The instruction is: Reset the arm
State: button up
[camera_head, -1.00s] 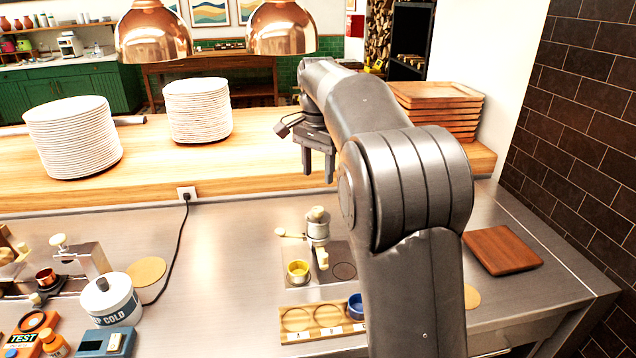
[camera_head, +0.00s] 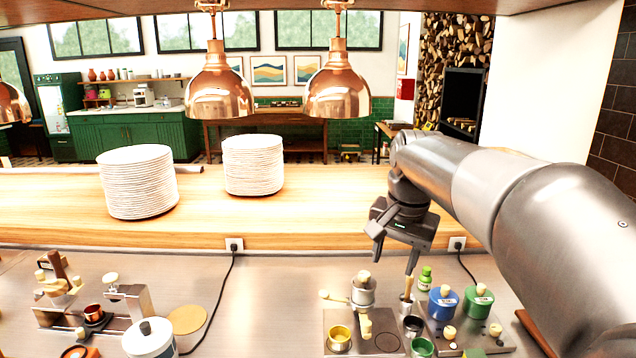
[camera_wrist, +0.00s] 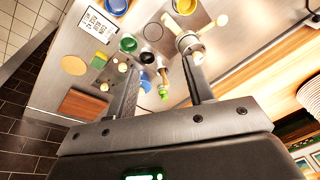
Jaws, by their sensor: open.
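My gripper (camera_head: 407,260) is at the right of the head view, above the back part of the steel counter (camera_head: 270,290), its two fingers pointing down. The fingers are apart and nothing shows between them in their grip. In the wrist view my gripper (camera_wrist: 158,80) also shows both fingers spread, with the counter and its small items beyond them. My arm comes in from the right edge of the head view and hides part of the counter there.
Stacked plates (camera_head: 138,182) stand on the wooden shelf (camera_head: 60,215). Copper lamps (camera_head: 337,95) hang above it. A metal pot (camera_head: 364,292), yellow cup (camera_head: 339,338), green bottle (camera_head: 425,278), blue canister (camera_head: 443,303) and green canister (camera_head: 477,302) stand near my gripper. A white tub (camera_head: 150,340) is left.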

jog(key=s+f+n+t, duration=0.1)
jog(key=s+f+n, duration=0.2)
jog(key=s, duration=0.7)
jog(key=s+f+n+t, duration=0.2)
jog(key=s+f, duration=0.4)
jog(key=s, duration=0.4)
jog(key=shift+s+d+f+n, duration=0.25)
jog(key=shift+d+f+n, duration=0.05)
jog(key=shift+d+n, duration=0.1)
dwell(1.4)
